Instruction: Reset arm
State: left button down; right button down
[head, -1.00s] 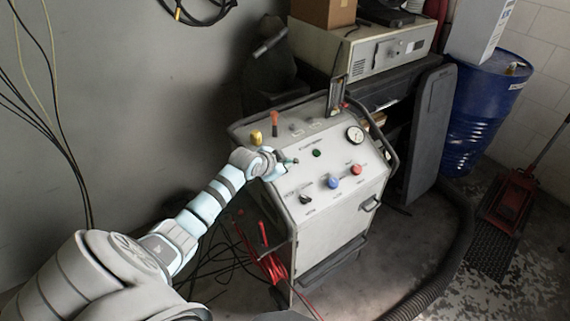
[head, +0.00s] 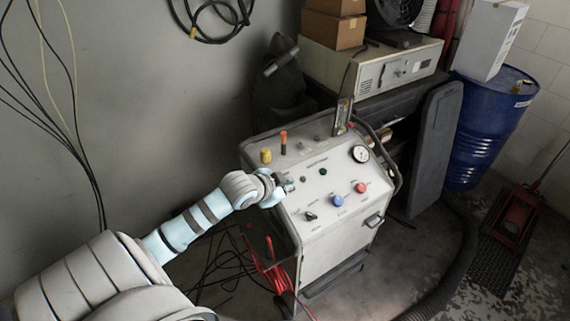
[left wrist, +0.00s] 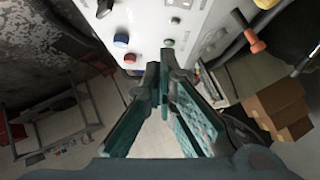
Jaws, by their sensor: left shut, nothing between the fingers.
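My left arm comes in from the lower left in the head view. Its gripper (head: 288,186) is over the left side of the grey machine's sloped control panel (head: 325,187). In the left wrist view the teal-padded fingers (left wrist: 161,78) meet at the tips, shut and empty. The panel's blue knob (head: 338,200), red knob (head: 361,187) and black knob (head: 311,216) lie to the gripper's right. A green button (head: 323,171) is just above and right of it. I cannot tell whether the fingertips touch the panel. My right gripper is not in view.
An orange-handled lever (head: 283,142) and a yellow knob (head: 266,156) stand up at the panel's back left. Red cables (head: 277,272) hang at the machine's left side. A blue drum (head: 488,130) and a red floor jack (head: 516,214) are at the right.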

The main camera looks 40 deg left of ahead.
pick_arm(q)
jog(key=shift+s+d+r, duration=0.1)
jog(key=shift+s+r, duration=0.05)
jog(key=shift+s, duration=0.05)
dwell(0.3)
jog(key=s+d+f+n+g, duration=0.1)
jog(key=s+d+f+g, duration=0.2)
jog(key=s, duration=0.5)
jog(key=s+d+f+n+g, duration=0.1)
jog(key=s+d+f+n, duration=0.15)
jog(key=s+d, duration=0.45)
jog(key=s+d+f+n+g, duration=0.1)
jog(key=s+d+f+g, duration=0.15)
jog(key=s, duration=0.75)
notch_tip(320, 180, down, 25)
jog(key=s+a+g+b, duration=0.1)
jog(key=s+b, duration=0.1)
jog(key=b, duration=0.1)
jog(key=s+f+g+b, duration=0.1)
jog(key=s+f+b, duration=0.1)
jog(key=s+f, duration=1.1)
jog(key=shift+s+a+f+b, duration=0.2)
jog(key=shift+a+f+b, duration=0.15)
